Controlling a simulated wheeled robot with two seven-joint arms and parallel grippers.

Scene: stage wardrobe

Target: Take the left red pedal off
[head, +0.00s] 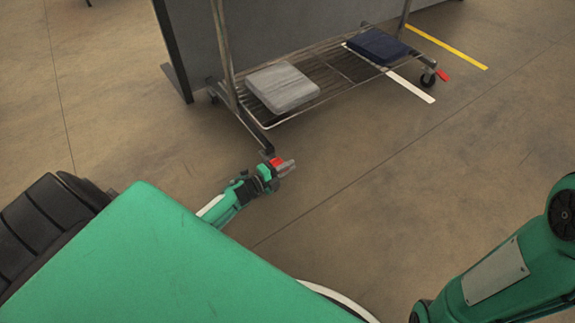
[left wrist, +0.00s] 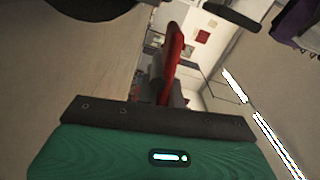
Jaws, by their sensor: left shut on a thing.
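The left red pedal (head: 276,161) is at the near left foot of the rolling rack (head: 268,150). My left gripper (head: 284,168) is low by that foot and shut on the pedal. In the left wrist view the red pedal (left wrist: 174,50) rises upright between the dark fingers of my left gripper (left wrist: 168,88). I cannot tell whether the pedal still touches the caster, as the gripper hides that part. My right gripper is out of view; only a part of my right arm shows at the right.
The rack's wire shelf holds a grey folded thing (head: 283,87) and a navy one (head: 377,45). Another red pedal (head: 443,74) is by the right caster (head: 428,77). A grey panel (head: 285,35) stands behind. White and yellow strips mark the floor. The floor right of my gripper is clear.

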